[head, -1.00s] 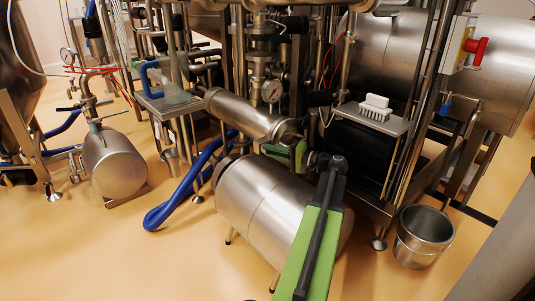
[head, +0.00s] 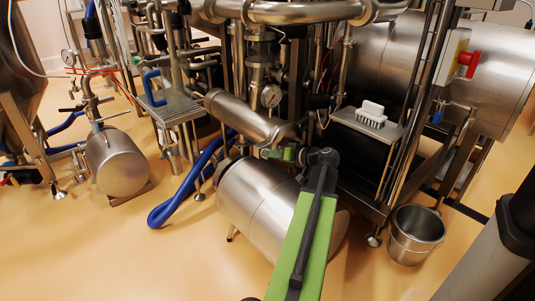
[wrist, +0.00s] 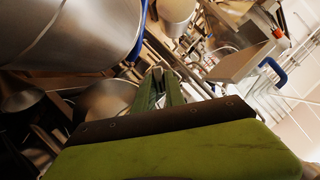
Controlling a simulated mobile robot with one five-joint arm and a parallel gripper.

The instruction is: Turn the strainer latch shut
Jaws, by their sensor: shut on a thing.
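The strainer (head: 240,116) is a steel cylinder lying at a slant in the middle of the head view, its near end toward the lower right. My gripper (head: 277,153) has green fingers and is just below that near end. Its fingers also show in the wrist view (wrist: 160,88), close together and pointing away from the camera. They are shut on the strainer latch, which is mostly hidden by the fingers, so its angle cannot be told.
A large steel cylinder (head: 262,200) lies right under my arm. A steel bucket (head: 416,237) stands on the floor at the right. A white brush (head: 371,114) sits on a shelf. A blue hose (head: 187,190) runs left of the cylinder. Floor at the front left is clear.

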